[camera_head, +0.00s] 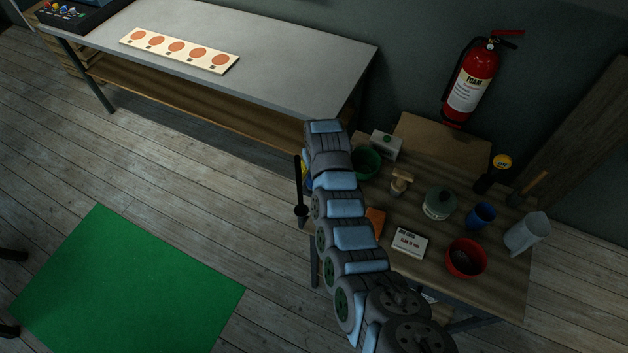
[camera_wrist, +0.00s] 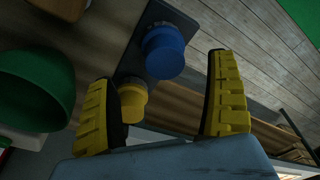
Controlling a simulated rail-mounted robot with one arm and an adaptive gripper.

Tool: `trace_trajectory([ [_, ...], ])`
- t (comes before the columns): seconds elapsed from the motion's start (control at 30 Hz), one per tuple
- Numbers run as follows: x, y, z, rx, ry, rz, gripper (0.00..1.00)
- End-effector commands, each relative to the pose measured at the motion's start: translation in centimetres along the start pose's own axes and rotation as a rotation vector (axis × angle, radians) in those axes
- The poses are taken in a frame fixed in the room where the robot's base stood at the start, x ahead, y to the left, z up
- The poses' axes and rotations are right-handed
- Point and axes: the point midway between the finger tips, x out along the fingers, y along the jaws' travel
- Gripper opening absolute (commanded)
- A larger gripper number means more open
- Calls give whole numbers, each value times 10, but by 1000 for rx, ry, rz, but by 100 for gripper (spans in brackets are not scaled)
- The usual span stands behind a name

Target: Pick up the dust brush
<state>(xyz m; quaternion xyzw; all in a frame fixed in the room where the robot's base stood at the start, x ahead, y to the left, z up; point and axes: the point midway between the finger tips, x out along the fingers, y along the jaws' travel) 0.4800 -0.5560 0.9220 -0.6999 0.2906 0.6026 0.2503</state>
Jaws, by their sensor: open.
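A small tan, wooden-looking piece (camera_head: 400,182) with a pale lower part stands on the low wooden table in the head view; it may be the dust brush, but it is too small to be sure. My gripper (camera_wrist: 163,70) is open in the wrist view, its two yellow ribbed fingers apart with nothing held. A blue cylinder (camera_wrist: 163,52) and a yellow cylinder (camera_wrist: 133,100) on a dark plate (camera_wrist: 150,22) show between and beyond the fingers. No brush is clear in the wrist view. In the head view my arm hides most of the gripper.
A green bowl (camera_wrist: 35,85) is close left of the fingers. The low table (camera_head: 437,178) also carries an orange block (camera_head: 375,222), a white card (camera_head: 409,243), a lidded jar (camera_head: 439,204), a red bowl (camera_head: 466,258), a blue cup (camera_head: 481,216) and a pale jug (camera_head: 526,232).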

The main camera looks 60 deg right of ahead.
Motion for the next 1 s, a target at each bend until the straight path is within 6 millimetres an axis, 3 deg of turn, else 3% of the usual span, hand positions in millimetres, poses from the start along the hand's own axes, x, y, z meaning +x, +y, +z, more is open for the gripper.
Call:
trace_trajectory([
  [1.0, 45, -6, 2, -1, 0, 1, 88],
])
